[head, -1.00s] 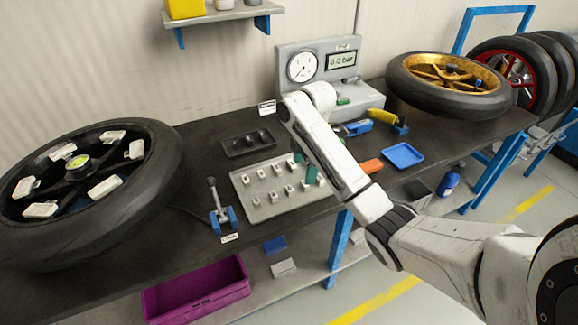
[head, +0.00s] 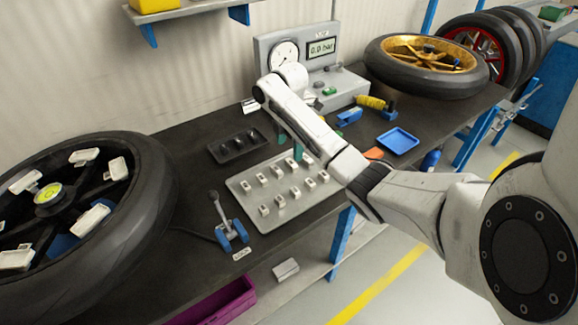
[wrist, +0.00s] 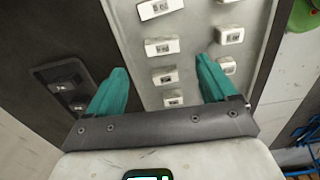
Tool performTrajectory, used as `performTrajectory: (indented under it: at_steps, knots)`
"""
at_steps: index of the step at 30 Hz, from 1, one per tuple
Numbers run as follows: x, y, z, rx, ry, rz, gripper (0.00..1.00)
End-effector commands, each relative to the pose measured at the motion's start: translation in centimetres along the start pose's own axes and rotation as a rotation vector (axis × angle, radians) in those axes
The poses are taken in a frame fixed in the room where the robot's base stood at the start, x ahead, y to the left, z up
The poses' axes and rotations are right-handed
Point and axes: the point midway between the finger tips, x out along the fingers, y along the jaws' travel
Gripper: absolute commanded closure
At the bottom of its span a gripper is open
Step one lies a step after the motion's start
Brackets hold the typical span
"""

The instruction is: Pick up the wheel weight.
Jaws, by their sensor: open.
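Several small pale, block-like wheel weights (head: 278,202) stand in two rows on a grey tray (head: 250,219). In the wrist view a wheel weight (wrist: 162,46) lies in line with the gap between the fingers, beyond the tips, with others around it. My gripper (wrist: 160,66) is open and empty, its two teal fingers apart. In the head view my gripper shows only in part at the far edge of the grey tray, mostly hidden behind my forearm. I cannot tell its height above the tray.
A black tray (head: 214,154) lies behind the grey tray. A blue-based lever tool (head: 222,222) stands at front left. A large wheel (head: 153,205) lies left. A gauge unit (head: 262,48), blue tray (head: 398,141) and gold-rimmed wheel (head: 388,67) are behind and right.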

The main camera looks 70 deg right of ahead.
Motion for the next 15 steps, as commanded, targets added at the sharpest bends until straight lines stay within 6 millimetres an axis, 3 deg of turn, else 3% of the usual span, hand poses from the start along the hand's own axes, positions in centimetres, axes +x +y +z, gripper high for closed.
performTrajectory:
  at_steps: [7, 15]
  knots:
    - [1.6, -0.1, 0.0, 0.001, -0.001, -0.001, 0.15]
    - [5.4, -0.4, -0.1, 0.001, -0.001, -0.001, 0.15]
